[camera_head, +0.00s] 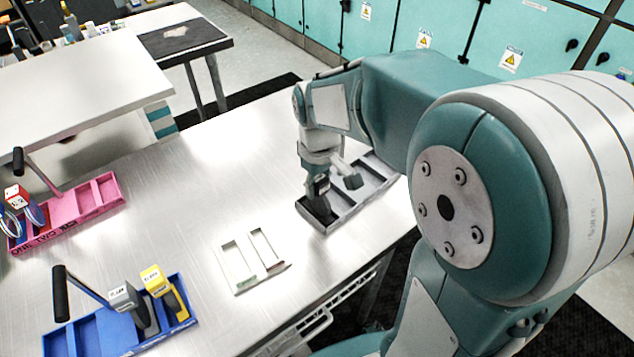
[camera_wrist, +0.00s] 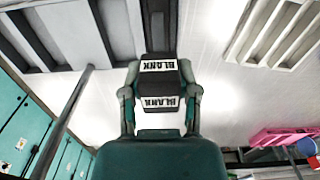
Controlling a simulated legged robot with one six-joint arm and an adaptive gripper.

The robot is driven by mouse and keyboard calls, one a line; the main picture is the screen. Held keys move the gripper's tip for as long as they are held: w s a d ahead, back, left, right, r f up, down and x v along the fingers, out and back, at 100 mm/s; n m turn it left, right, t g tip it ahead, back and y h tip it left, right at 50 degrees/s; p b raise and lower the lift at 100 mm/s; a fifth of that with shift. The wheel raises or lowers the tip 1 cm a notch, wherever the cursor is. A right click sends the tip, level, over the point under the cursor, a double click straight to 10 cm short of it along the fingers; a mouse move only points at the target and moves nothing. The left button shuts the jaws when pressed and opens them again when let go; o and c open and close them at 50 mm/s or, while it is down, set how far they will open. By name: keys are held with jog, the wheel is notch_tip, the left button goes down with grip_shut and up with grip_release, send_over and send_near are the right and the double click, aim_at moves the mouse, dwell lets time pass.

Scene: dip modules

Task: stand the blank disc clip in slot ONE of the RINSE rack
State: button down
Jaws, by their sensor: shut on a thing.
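The blank disc clip (camera_wrist: 160,66) is black with white BLANK labels. My gripper (camera_wrist: 160,95) is shut on it, with one finger on each side, in the wrist view. In the head view my gripper (camera_head: 333,180) is over the left end of a grey rack (camera_head: 345,205), and the dark clip (camera_head: 321,186) shows beside the fingers. The clip's lower part is over or in that rack's left end compartment; I cannot tell how deep. The grey rack also shows at the top left of the wrist view (camera_wrist: 88,30). No RINSE label is readable on any rack.
A blue rack (camera_head: 90,338) holding a grey clip (camera_head: 127,298) and a yellow clip (camera_head: 160,285) stands lower left. A pink rack (camera_head: 70,208) with a red-topped clip (camera_head: 15,195) is at the left. An empty white tray (camera_head: 232,275) lies mid-table. Bare metal surrounds it.

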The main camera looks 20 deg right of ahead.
jog(key=shift+d, duration=0.1)
jog(key=c, duration=0.6)
grip_release()
jog(key=shift+o, duration=1.2)
jog(key=shift+a, duration=0.25)
